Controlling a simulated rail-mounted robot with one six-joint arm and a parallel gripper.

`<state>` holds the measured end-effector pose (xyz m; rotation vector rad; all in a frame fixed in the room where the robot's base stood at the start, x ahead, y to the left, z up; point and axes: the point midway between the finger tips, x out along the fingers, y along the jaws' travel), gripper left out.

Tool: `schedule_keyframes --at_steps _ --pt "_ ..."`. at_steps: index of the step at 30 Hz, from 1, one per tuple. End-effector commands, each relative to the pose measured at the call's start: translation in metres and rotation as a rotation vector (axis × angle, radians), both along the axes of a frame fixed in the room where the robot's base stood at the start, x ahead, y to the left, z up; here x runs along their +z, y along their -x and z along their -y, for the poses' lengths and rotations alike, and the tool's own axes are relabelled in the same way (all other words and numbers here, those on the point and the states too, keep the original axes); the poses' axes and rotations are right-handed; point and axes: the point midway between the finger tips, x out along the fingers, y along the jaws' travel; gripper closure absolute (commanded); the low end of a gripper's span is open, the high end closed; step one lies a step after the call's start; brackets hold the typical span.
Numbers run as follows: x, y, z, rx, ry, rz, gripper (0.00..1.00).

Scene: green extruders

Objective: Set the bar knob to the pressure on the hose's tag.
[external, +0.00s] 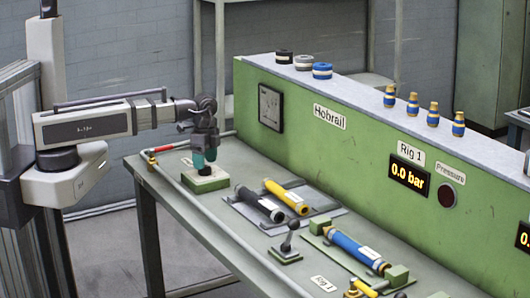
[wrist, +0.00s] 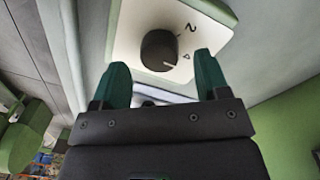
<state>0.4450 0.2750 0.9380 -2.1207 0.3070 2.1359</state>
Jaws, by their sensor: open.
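The black bar knob (external: 205,178) sits on a white-topped green block at the left of the bench. In the wrist view the knob (wrist: 157,48) shows printed figures, a 2 and what looks like a 4, beside it, and a pale mark on its lower right edge. My gripper (external: 204,168) points down just above the knob. Its green fingers (wrist: 162,62) are open and apart, with the knob beyond and between their tips; contact cannot be told. A blue hose (external: 352,247) with a white tag (external: 370,253) lies between green blocks; the tag's writing is unreadable.
The Rig 1 display (external: 409,175) reads 0.0 bar, beside a dark round Pressure button (external: 447,195). Yellow (external: 287,196) and black (external: 260,204) hoses lie on a grey tray. A black-knobbed lever (external: 290,238) stands in front. Coloured fittings line the panel's top.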

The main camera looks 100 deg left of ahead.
Motion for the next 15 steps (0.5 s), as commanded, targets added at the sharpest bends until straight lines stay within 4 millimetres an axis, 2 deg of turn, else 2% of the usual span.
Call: schedule_keyframes --at_steps 1,7,11,15 --pt "0.024 0.0 -0.001 0.0 0.0 0.0 0.32" --pt "0.074 -0.001 -0.004 0.0 0.0 0.0 0.32" --pt "0.089 -0.001 -0.005 0.0 0.0 0.0 0.32" --pt "0.088 -0.001 -0.005 0.0 0.0 0.0 0.32"
